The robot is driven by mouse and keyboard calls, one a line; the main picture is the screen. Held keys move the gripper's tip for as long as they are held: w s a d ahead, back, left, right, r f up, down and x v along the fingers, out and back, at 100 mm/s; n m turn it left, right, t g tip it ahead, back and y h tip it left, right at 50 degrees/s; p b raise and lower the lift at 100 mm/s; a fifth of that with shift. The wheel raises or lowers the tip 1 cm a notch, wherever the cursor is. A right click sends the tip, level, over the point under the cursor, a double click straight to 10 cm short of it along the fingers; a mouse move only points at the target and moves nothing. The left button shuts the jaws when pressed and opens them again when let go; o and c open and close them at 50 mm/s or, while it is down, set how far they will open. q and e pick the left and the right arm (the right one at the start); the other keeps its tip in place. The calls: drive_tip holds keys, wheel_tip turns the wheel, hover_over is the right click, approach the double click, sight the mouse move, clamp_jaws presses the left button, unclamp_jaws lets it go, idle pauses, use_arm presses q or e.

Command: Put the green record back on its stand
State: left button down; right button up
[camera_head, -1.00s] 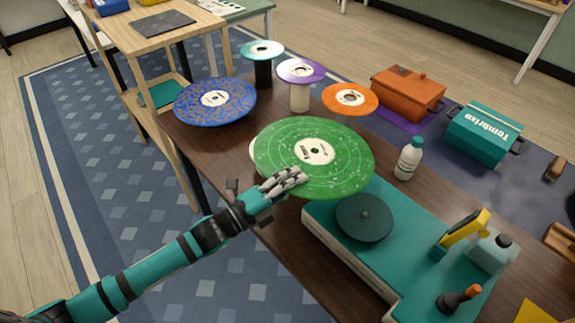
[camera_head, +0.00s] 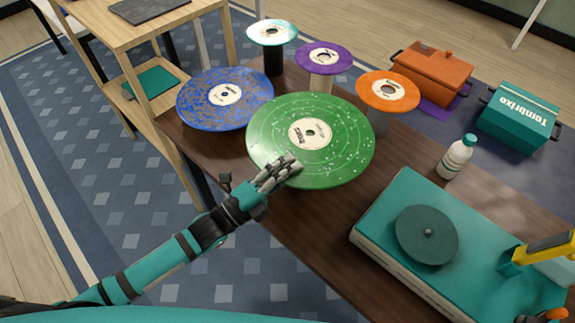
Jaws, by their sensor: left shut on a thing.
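The green record (camera_head: 345,150) has a cream label and is held roughly flat over the dark brown table (camera_head: 330,222). My left gripper (camera_head: 284,171) is shut on the record's near edge, at the lower left of its label. Whatever is beneath the record is hidden, so I cannot tell whether it touches a stand.
A blue record (camera_head: 196,103) lies left of the green one. Teal (camera_head: 272,24), purple (camera_head: 341,61) and orange (camera_head: 402,97) records sit on stands behind. A white bottle (camera_head: 457,157) and teal turntable (camera_head: 386,210) stand to the right.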

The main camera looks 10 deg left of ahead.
use_arm(q)
wheel_tip(320, 180, down, 5)
drive_tip(key=b, duration=0.4)
drive_tip(key=shift+w+a+f, duration=0.1)
drive_tip(key=shift+f, duration=0.1)
use_arm(e)
drive_tip(key=f, duration=0.1)
drive_tip(key=w+a+f, duration=0.1)
drive_tip(key=f, duration=0.2)
drive_tip(key=shift+w+a+f, duration=0.15)
drive_tip(key=shift+a+f, duration=0.05)
drive_tip(key=shift+d+r, duration=0.15)
drive_tip(key=shift+d, duration=0.35)
use_arm(q)
drive_tip(key=shift+f, duration=0.25)
use_arm(e)
drive_tip(key=shift+a+f, duration=0.2)
drive_tip(key=shift+a, duration=0.05)
use_arm(q)
drive_tip(key=shift+f, duration=0.4)
use_arm(e)
drive_tip(key=shift+d+f, duration=0.15)
drive_tip(key=shift+f, duration=0.1)
idle(0.6)
use_arm(q)
drive_tip(key=c, duration=1.4)
unclamp_jaws()
